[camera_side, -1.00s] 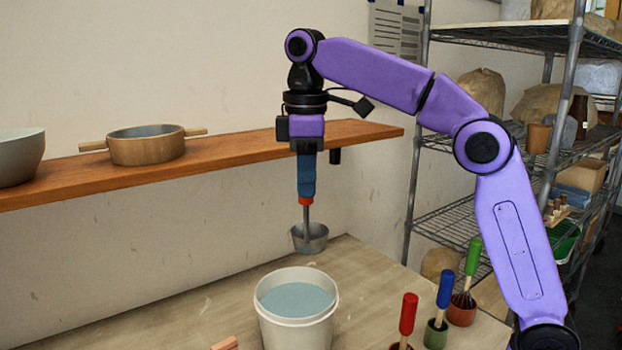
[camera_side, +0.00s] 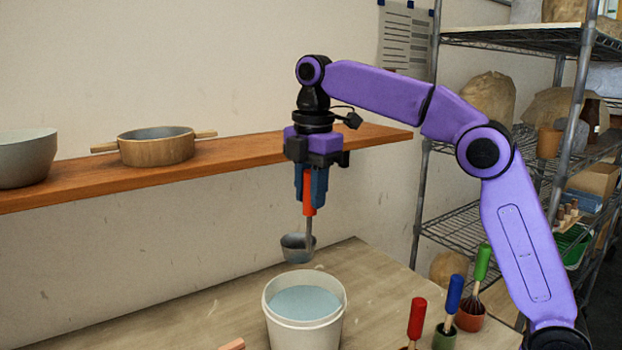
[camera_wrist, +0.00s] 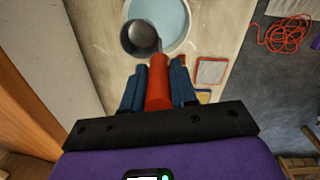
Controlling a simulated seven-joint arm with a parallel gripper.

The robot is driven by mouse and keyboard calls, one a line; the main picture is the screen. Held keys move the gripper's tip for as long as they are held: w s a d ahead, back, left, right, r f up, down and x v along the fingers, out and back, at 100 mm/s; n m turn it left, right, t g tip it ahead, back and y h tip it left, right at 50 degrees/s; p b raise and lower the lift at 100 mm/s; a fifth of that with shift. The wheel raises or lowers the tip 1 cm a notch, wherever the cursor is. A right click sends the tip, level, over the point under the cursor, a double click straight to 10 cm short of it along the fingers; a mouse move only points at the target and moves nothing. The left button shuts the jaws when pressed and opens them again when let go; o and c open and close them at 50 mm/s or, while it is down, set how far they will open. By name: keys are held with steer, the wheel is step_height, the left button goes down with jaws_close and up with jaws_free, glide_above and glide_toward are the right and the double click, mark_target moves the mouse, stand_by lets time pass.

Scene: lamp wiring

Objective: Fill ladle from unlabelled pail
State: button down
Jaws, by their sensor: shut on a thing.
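My gripper (camera_side: 311,190) has blue fingers shut on the red handle of the ladle (camera_side: 297,247). The handle hangs nearly upright, with the metal cup at its lower end. The cup is in the air above and slightly behind the white pail (camera_side: 304,326), apart from it in the side view. The pail stands on the table and holds pale blue liquid. In the wrist view the empty-looking ladle cup (camera_wrist: 140,38) overlaps the lower left of the pail (camera_wrist: 186,40), and my gripper (camera_wrist: 159,85) has a finger on each side of the handle.
Red (camera_side: 417,318), blue (camera_side: 454,294) and green (camera_side: 482,262) handled tools stand in small pots right of the pail. A wooden shelf (camera_side: 240,155) with a pot (camera_side: 157,148) and a bowl (camera_side: 26,158) runs along the wall. Red cord (camera_wrist: 287,35) lies on a dark surface.

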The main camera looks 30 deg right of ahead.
mark_target(311, 220)
step_height(311, 220, down, 16)
steer(key=shift+f, duration=0.25)
stand_by(1.3)
stand_by(1.6)
steer(key=shift+r, duration=5.7)
steer(key=shift+r, duration=1.4)
